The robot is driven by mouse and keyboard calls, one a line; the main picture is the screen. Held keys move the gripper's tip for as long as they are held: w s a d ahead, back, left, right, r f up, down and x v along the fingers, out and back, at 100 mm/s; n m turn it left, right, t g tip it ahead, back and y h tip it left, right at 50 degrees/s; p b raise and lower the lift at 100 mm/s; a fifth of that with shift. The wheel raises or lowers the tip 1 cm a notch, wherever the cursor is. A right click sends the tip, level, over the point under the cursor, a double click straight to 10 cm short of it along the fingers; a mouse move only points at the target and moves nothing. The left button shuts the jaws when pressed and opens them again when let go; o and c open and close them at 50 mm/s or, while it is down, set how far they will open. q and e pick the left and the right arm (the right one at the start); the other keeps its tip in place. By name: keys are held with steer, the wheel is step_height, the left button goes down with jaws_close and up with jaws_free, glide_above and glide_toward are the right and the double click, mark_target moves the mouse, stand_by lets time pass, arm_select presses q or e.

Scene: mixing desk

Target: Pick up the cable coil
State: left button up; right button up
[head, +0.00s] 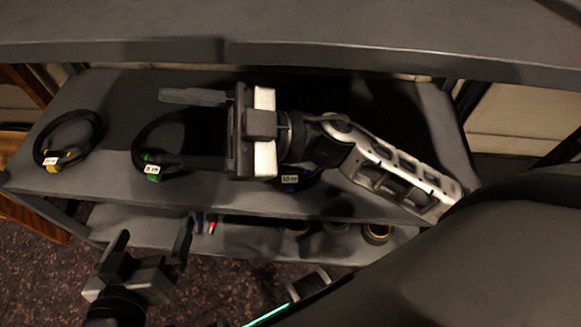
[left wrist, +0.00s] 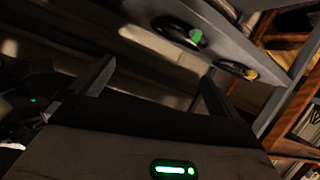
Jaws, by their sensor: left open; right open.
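Several black cable coils lie on the grey shelf (head: 100,180). The coil with a yellow tie (head: 95,122) is at the left, the green-tied coil (head: 146,136) in the middle. A blue-tied coil (head: 290,181) is mostly hidden under my right arm. My right gripper (head: 192,130) is open, its fingers pointing left over the right part of the green-tied coil; contact cannot be told. My left gripper (head: 150,240) is open and empty, in front of the shelf's edge. In the left wrist view, the green-tied coil (left wrist: 172,27) and yellow-tied coil (left wrist: 228,66) show beyond its fingers (left wrist: 152,85).
A grey upper board (head: 300,45) runs above the coils. A lower shelf (head: 255,235) holds small red and blue items (head: 211,225) and round rolls (head: 377,233). Wooden furniture (head: 35,215) stands at the left. The shelf between the yellow-tied and green-tied coils is clear.

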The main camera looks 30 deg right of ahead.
step_height(320, 180, down, 6)
steer(key=s+n+g+h+b, duration=0.2)
steer(key=s+n+g+h, duration=0.1)
steer(key=n+g, duration=0.3)
steer(key=m+h+b, duration=0.5)
steer(key=h+b, duration=0.1)
steer(key=h, duration=1.1)
glide_above(313, 168)
steer(key=f, duration=1.5)
steer(key=shift+w+a, duration=0.1)
steer(key=shift+w, duration=0.1)
steer(key=shift+f, duration=0.9)
steer(key=f+b, duration=0.2)
steer(key=f, duration=0.3)
steer(key=shift+s+b, duration=0.25)
steer(key=shift+b, duration=0.15)
steer(key=shift+f, duration=0.2)
arm_select(q)
steer(key=d+f+h, duration=0.1)
steer(key=d+f+n+t+h, duration=0.1)
steer(key=d, duration=0.1)
steer(key=shift+w+f+h, duration=0.2)
steer(key=shift+f+h, duration=0.2)
arm_select(e)
steer(key=shift+r, duration=0.1)
jaws_close()
